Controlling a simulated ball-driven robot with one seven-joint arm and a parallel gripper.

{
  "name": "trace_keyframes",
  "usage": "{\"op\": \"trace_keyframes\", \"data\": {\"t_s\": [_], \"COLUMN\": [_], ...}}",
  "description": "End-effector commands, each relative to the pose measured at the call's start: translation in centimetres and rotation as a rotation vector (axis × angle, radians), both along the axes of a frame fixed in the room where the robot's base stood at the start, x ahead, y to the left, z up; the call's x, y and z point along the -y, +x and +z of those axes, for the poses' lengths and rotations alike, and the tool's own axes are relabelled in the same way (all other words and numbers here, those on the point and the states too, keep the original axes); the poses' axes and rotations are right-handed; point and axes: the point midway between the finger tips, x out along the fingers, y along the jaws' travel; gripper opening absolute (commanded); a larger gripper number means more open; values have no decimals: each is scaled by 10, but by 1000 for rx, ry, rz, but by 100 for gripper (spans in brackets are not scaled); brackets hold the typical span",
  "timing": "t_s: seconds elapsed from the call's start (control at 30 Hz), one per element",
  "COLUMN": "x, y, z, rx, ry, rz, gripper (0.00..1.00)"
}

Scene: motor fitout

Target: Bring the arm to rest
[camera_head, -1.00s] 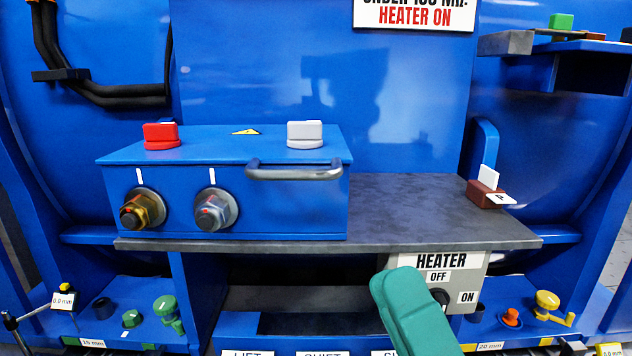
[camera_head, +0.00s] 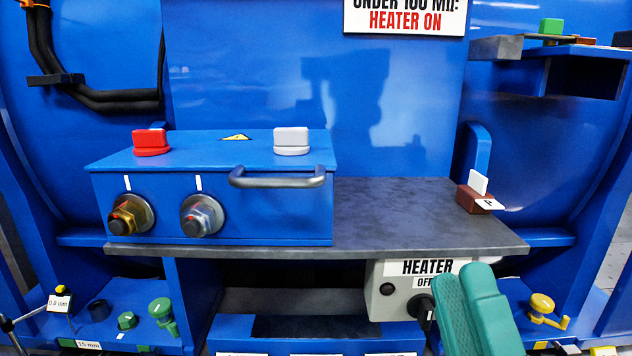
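My gripper (camera_head: 468,275) shows at the lower right as two teal fingers pointing up. They lie side by side with no visible gap and nothing between them. It is in front of the grey heater box (camera_head: 379,305), under the right part of the shelf. The fingers cover the right part of the box, including part of its dark switch knob (camera_head: 418,306). The rest of my arm is out of view below.
The grey shelf (camera_head: 400,215) juts out above the heater box. A blue panel box (camera_head: 270,215) with a metal handle (camera_head: 277,181) stands on it. A brown block (camera_head: 478,202) with white cards sits at its right end. Yellow (camera_head: 542,303) and green (camera_head: 160,308) parts stand low at the sides.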

Motion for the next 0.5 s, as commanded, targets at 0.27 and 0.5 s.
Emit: {"op": "trace_keyframes", "data": {"t_s": [0.27, 0.5], "x": [64, 119], "y": [23, 30], "z": [-48, -140], "rx": [-235, -545], "ry": [335, 707], "rz": [-65, -154], "gripper": [36, 36]}}
